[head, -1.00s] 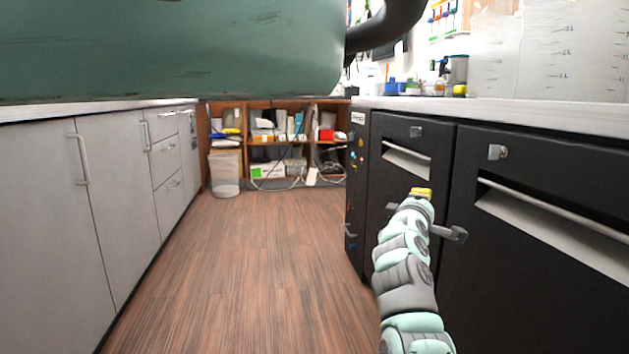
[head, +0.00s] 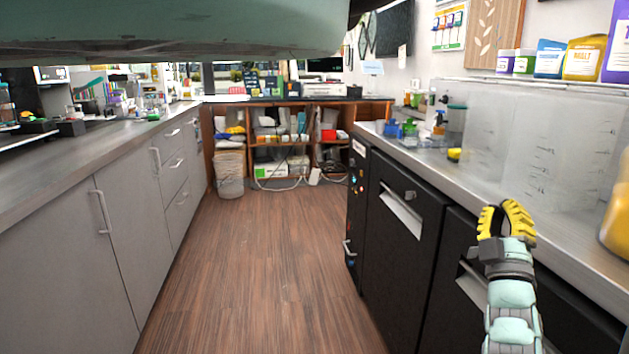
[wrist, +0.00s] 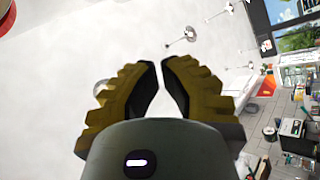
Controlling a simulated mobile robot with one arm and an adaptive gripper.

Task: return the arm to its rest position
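My gripper (head: 505,210) is at the right of the head view, pointing up over the front edge of the right-hand counter. It has yellow ridged fingers with dark inner pads. In the wrist view the two fingertips (wrist: 162,63) are almost together, with only a thin gap between them and nothing held. My arm (head: 512,310) rises from the bottom right of the head view, in front of the dark cabinets.
The right counter (head: 470,180) has clear upright panels (head: 560,145), small bottles and a shelf of labelled tubs behind. Dark drawer cabinets (head: 400,270) stand below it. Grey cabinets (head: 70,260) line the left. The wood floor (head: 260,270) between is clear, with a bin (head: 230,175) at the far end.

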